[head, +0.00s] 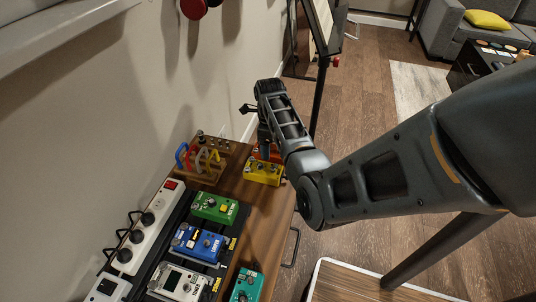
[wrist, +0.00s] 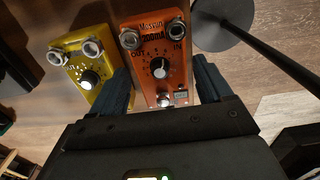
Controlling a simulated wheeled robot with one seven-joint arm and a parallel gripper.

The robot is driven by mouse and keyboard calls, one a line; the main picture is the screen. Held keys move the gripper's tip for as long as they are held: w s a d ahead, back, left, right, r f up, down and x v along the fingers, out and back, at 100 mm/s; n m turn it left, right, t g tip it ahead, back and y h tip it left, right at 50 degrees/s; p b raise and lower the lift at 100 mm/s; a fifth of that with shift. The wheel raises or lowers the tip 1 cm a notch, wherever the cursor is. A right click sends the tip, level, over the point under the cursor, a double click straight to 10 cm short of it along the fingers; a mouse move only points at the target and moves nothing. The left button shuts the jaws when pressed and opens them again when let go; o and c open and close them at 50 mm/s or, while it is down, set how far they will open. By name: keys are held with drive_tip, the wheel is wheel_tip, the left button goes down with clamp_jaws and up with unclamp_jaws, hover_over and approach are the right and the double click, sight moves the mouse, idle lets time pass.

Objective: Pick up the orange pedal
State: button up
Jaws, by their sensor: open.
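The orange pedal (wrist: 158,62) is upright in the wrist view, between the two fingers of my gripper (wrist: 166,88). The fingers are open, one on each side of its lower part; whether they touch it I cannot tell. In the head view only a bit of the orange pedal (head: 274,152) shows behind my gripper (head: 264,150) at the far end of the wooden cabinet. The yellow pedal (wrist: 88,68) is just left of the orange one in the wrist view, close to the left finger. In the head view the yellow pedal (head: 263,172) lies nearer the camera.
Green (head: 214,207), blue (head: 197,243) and white (head: 179,283) pedals sit in a row on the cabinet (head: 255,215), with a teal pedal (head: 247,286) in front. A power strip (head: 150,226) runs along the wall. A rack with coloured clamps (head: 203,164) stands left of my gripper. A stand base (wrist: 222,24) is on the floor.

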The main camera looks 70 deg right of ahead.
wheel_tip(320, 180, down, 3)
drive_tip(key=shift+w+f, duration=0.15)
drive_tip(key=c, duration=1)
